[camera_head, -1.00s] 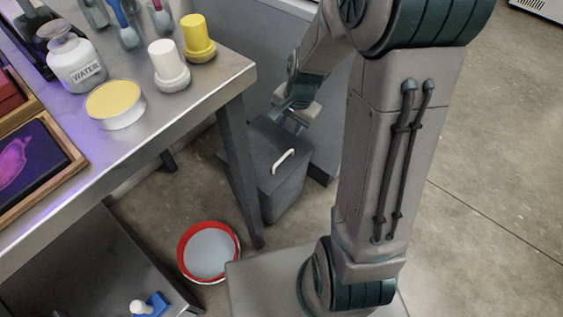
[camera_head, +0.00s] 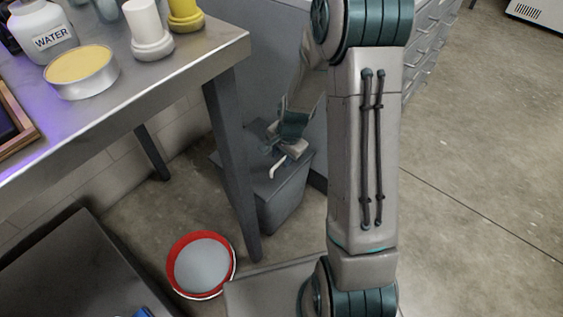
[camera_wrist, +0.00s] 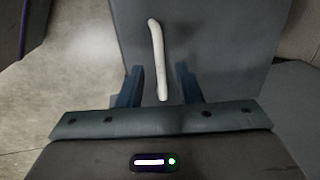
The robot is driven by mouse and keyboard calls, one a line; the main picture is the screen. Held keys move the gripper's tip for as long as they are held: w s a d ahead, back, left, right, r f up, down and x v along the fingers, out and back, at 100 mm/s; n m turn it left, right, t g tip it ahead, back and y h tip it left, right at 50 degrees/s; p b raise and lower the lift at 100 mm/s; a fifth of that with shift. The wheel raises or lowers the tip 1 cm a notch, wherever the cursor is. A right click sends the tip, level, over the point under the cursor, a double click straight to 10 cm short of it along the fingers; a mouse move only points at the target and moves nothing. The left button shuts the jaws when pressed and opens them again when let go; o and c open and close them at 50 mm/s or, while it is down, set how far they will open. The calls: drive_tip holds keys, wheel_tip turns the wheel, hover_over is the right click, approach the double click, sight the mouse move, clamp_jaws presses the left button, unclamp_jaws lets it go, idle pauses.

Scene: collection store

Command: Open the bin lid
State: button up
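The grey bin (camera_head: 282,210) stands on the floor behind the table leg. Its flat lid (camera_head: 294,178) lies shut on top and bears a slim white handle (camera_head: 277,168). My gripper (camera_head: 280,148) is low over the lid, at the far end of the handle. In the wrist view my gripper (camera_wrist: 159,80) is open, with a dark finger on each side. The near end of the white handle (camera_wrist: 156,50) shows between the fingers, with a gap on both sides. I cannot tell how high the fingertips are above the lid.
A red-rimmed bucket (camera_head: 201,264) is on the floor. Floor at right is clear.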

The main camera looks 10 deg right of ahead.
drive_tip(key=shift+w+a+f, duration=0.1)
drive_tip(key=shift+f, duration=0.7)
clamp_jaws()
drive_tip(key=shift+r, duration=0.1)
